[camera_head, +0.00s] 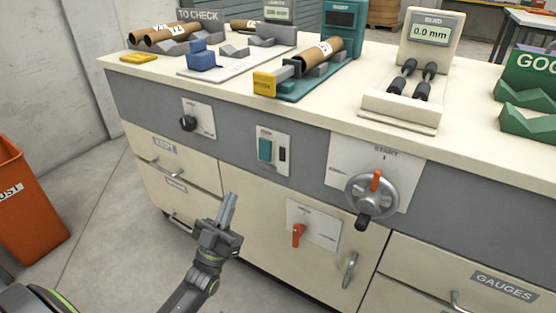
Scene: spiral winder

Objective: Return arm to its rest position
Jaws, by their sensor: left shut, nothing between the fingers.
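My left gripper (229,212) is in front of the cream and grey workbench (190,170). It points upward, and its fingers are shut and empty. It is below the panel with the green and black buttons (265,150) and left of the panel with the red-orange switch (298,235). It appears clear of the cabinet front. My right gripper is not in view.
On the bench top, cardboard tubes lie on grey holders (171,47) and a teal fixture (310,85). A gauge reading 0.0 mm (430,33) stands further right. A handwheel (372,195) and drawer handles stick out. An orange bin (25,205) stands left; floor between is free.

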